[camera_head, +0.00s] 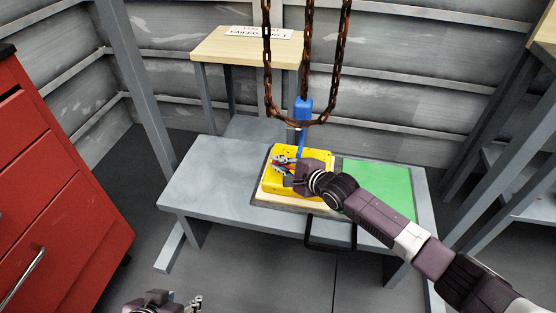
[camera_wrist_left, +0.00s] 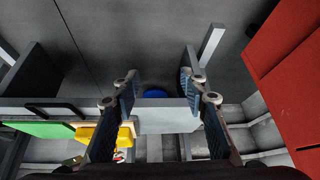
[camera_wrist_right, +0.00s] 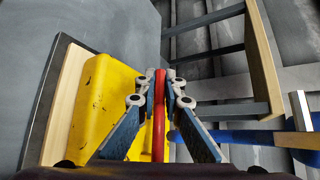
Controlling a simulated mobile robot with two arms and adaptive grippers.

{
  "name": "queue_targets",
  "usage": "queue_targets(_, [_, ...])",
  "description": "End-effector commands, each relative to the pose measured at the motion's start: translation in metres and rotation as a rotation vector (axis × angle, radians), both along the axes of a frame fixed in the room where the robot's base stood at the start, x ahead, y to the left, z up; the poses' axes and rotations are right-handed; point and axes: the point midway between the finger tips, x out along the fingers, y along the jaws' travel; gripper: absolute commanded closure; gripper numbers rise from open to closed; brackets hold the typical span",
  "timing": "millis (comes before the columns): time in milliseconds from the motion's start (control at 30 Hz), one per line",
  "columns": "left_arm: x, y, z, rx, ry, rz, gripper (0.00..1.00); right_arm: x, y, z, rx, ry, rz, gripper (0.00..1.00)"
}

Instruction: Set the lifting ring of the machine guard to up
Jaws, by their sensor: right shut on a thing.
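The machine guard (camera_head: 318,158) is a yellow box on a light wooden board on the grey bench; its yellow side also shows in the right wrist view (camera_wrist_right: 108,95). My right gripper (camera_head: 284,168) is over the guard's left part. In the right wrist view, its fingers (camera_wrist_right: 160,78) are shut on the red lifting ring (camera_wrist_right: 159,115), seen edge-on as a narrow red bar beside the yellow body. The fingers hide part of the ring, and I cannot tell its exact tilt. My left gripper (camera_wrist_left: 158,88) is open and empty, away from the guard, low in front of the bench.
Rusty chains (camera_head: 268,70) and a blue hook (camera_head: 303,108) hang just behind the guard. A green mat (camera_head: 378,182) lies on the bench to the right. A red cabinet (camera_head: 50,190) stands at the left. A wooden-topped table (camera_head: 235,48) is behind. The bench's left part (camera_head: 215,190) is clear.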

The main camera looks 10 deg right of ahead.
Motion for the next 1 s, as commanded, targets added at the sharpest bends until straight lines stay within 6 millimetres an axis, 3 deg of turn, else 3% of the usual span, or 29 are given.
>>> queue_targets(133, [-0.042, 0.012, -0.005, 0.035, 0.173, 0.014, 0.60, 0.005, -0.004, 0.011, 0.018, 0.063, -0.007, 1.00])
queue_targets(200, [-0.050, 0.015, -0.010, 0.043, 0.214, 0.017, 0.60, 0.007, -0.005, 0.012, 0.028, 0.103, -0.009, 1.00])
queue_targets(700, [-0.039, 0.011, -0.093, 0.045, 0.260, 0.009, 0.60, 0.014, -0.008, 0.017, 0.086, 0.280, -0.007, 1.00])
queue_targets(1000, [-0.039, 0.011, -0.104, 0.045, 0.262, 0.008, 0.60, 0.014, -0.007, 0.016, 0.093, 0.293, -0.002, 1.00])
